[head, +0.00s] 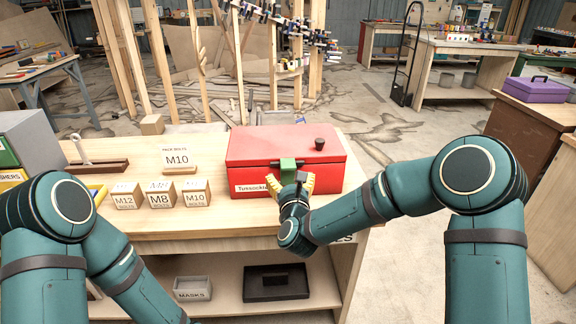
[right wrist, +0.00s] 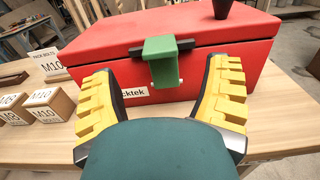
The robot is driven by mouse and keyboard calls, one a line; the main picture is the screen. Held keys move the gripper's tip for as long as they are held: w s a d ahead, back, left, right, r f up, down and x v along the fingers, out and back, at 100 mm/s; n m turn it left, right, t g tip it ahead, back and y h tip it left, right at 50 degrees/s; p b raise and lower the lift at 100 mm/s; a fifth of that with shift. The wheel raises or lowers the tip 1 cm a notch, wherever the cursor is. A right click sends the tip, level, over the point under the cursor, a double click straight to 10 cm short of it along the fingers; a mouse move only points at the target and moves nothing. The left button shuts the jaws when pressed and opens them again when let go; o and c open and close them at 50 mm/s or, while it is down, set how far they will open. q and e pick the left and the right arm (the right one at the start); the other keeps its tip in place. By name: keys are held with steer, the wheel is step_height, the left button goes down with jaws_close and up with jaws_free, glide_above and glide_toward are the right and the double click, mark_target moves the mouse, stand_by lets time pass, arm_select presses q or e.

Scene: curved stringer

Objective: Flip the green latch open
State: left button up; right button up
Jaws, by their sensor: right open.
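The green latch (head: 288,170) is on the front of a red toolbox (head: 250,149) on the wooden workbench. In the right wrist view the latch (right wrist: 161,62) hangs down over the front face from a dark bar near the lid's edge, and the lid is shut. My right gripper (head: 295,184) is in front of the toolbox with its yellow fingers spread. In the right wrist view the open fingers (right wrist: 163,92) stand to the left and right of the latch, apart from it, with nothing between them. My left arm shows at the left, but its gripper is not visible.
Small boxes labelled M12 (head: 126,195), M8 (head: 164,195) and M10 (head: 196,193) stand left of the toolbox. A dark knob (head: 320,143) rises from the lid. A black tray (head: 276,283) and a grey masks bin (head: 192,288) sit on the shelf below.

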mark_target(288, 163)
steer(key=w, duration=0.7)
steer(key=shift+w, duration=0.1)
steer(key=c, duration=1.3)
